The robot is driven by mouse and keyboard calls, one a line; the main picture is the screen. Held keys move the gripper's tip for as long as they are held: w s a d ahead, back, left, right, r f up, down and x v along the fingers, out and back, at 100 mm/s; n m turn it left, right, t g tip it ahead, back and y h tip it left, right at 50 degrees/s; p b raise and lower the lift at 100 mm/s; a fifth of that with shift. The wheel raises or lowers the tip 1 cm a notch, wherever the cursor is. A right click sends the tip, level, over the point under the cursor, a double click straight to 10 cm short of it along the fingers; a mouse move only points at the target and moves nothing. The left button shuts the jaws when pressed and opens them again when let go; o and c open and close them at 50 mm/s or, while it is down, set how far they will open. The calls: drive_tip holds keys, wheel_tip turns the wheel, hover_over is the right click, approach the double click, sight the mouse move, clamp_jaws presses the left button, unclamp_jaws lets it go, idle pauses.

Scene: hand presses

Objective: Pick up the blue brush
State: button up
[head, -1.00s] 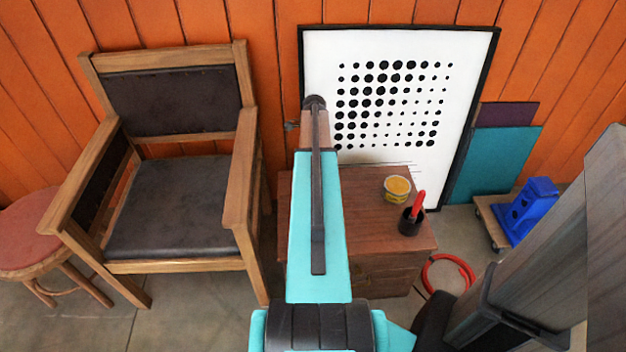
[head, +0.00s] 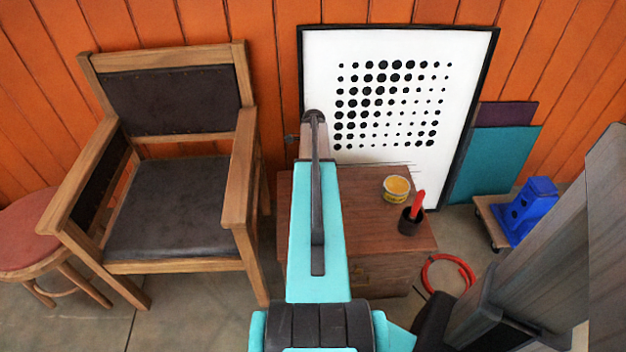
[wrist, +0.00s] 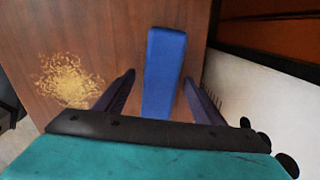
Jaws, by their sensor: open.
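The blue brush (wrist: 164,75) shows in the wrist view as a long blue block over a brown wooden top (wrist: 110,35). My gripper (wrist: 157,79) is open, with one dark finger on each side of the brush and a gap to either side. No grip on the brush shows. In the head view my turquoise arm covers the left part of the wooden cabinet (head: 350,210), and the brush and my gripper are hidden there.
A yellow tin (head: 396,188) and a black cup (head: 410,222) with a red-handled thing stand on the cabinet's right part. Yellowish crumbs (wrist: 68,80) lie left of the brush. A framed dot picture (head: 460,120) leans behind. An armchair (head: 175,205) stands left.

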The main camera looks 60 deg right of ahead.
drive_tip(key=shift+f, duration=0.35)
idle(0.3)
drive_tip(key=c, duration=1.3)
drive_tip(key=shift+o, duration=0.2)
drive_tip(key=shift+r, duration=0.1)
wheel_tip(320, 180, up, 18)
drive_tip(key=p, duration=0.1)
